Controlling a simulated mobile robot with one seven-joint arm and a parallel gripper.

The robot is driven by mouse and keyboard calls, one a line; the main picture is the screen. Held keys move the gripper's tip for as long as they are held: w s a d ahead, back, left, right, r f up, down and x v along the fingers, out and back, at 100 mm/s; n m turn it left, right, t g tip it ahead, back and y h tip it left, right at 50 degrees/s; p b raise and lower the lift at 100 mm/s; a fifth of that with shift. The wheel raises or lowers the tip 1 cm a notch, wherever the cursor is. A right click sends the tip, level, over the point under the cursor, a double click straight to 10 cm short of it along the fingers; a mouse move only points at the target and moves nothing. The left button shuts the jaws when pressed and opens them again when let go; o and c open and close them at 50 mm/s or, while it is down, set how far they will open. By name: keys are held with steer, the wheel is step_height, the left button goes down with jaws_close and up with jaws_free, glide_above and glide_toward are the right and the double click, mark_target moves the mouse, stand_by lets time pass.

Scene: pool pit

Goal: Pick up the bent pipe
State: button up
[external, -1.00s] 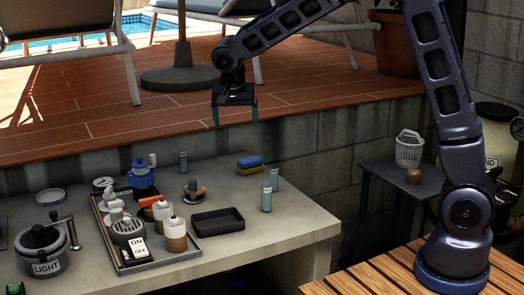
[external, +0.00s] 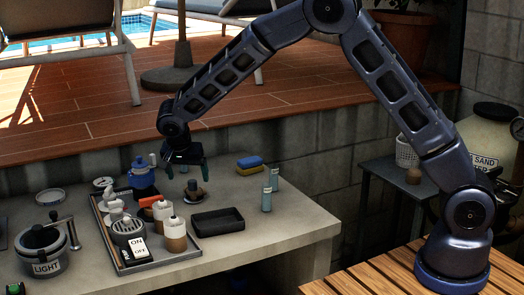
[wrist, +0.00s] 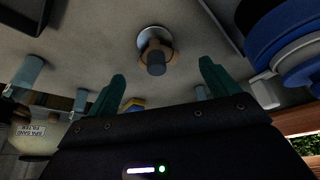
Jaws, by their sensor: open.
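A small brown and grey fitting (external: 194,191) stands on the grey counter behind the black tray. It is the likeliest bent pipe, but its bend cannot be made out. In the wrist view the fitting (wrist: 156,58) shows a round pale base, a brown ring and a grey stub, beyond and between my fingertips. My gripper (external: 187,175) is open and empty, close above the fitting in the external view. In the wrist view the two green fingers of my gripper (wrist: 162,72) stand wide apart, and neither visibly touches the fitting.
A black tray (external: 239,213) lies in front of the fitting. A blue-lidded pot (external: 141,176) and a crowded grey tray (external: 192,259) are to the left. Pale teal cylinders (external: 266,200) and stacked sponges (external: 249,161) are to the right. The counter's right front is clear.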

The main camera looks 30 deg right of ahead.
mark_target(192, 181)
steer(key=shift+d+x, duration=0.15)
steer(key=shift+x, duration=1.6)
steer(key=shift+d+x, duration=0.15)
steer(key=shift+x, duration=1.65)
steer(key=shift+s+r, duration=0.1)
steer(key=c, duration=1.2)
